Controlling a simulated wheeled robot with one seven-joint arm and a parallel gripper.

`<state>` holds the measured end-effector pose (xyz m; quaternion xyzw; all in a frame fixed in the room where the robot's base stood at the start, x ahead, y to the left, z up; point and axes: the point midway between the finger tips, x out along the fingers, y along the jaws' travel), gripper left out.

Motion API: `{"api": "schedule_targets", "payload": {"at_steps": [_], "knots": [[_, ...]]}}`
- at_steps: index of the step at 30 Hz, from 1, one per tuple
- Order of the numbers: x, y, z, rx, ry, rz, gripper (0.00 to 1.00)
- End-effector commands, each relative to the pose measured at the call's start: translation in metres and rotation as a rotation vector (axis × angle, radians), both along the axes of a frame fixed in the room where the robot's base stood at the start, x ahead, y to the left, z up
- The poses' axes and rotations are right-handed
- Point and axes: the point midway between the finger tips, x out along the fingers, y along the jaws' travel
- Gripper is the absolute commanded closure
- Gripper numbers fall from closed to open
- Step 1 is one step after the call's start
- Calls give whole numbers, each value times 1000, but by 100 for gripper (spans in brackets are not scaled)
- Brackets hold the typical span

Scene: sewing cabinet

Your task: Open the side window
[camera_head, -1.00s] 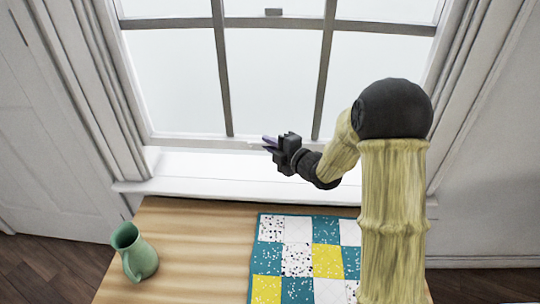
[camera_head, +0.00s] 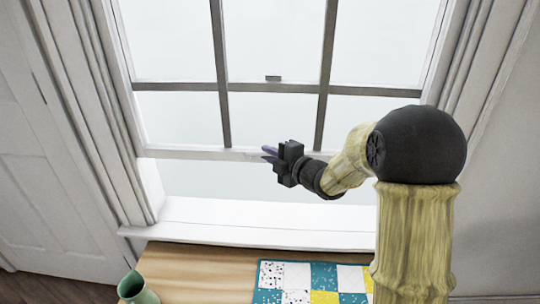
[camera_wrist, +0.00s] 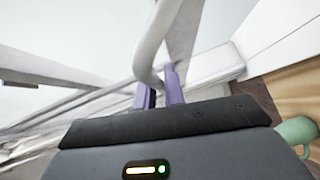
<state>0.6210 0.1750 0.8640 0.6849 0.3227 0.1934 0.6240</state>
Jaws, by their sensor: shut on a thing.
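The side window's lower sash (camera_head: 205,154) is raised, with an open gap between its bottom rail and the white sill (camera_head: 240,222) in the head view. My gripper (camera_head: 268,153) is at the bottom rail, near its middle. In the wrist view my purple fingers (camera_wrist: 160,92) are shut on a white curved sash handle (camera_wrist: 150,62). The handle is hidden or too small to make out in the head view. A small dark catch (camera_head: 273,78) sits higher on the window.
A wooden table (camera_head: 195,265) stands below the sill. On it are a green jug (camera_head: 140,290) at left and a patchwork quilt (camera_head: 310,277). White window casings flank both sides. The jug also shows in the wrist view (camera_wrist: 298,130).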

Motion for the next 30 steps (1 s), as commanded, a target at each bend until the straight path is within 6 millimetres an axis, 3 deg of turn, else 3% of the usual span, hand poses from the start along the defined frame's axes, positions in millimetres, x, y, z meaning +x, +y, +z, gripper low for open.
{"api": "schedule_targets", "payload": {"at_steps": [1, 2, 4, 5, 17, 30], "knots": [[0, 0, 1, 1, -3, 0, 100], [0, 0, 1, 1, -3, 0, 83], [0, 0, 1, 1, -2, 0, 70], [0, 0, 1, 1, -2, 0, 67], [-4, -5, 1, -1, 1, -2, 67], [-59, -58, 12, 0, 1, -4, 67]]}}
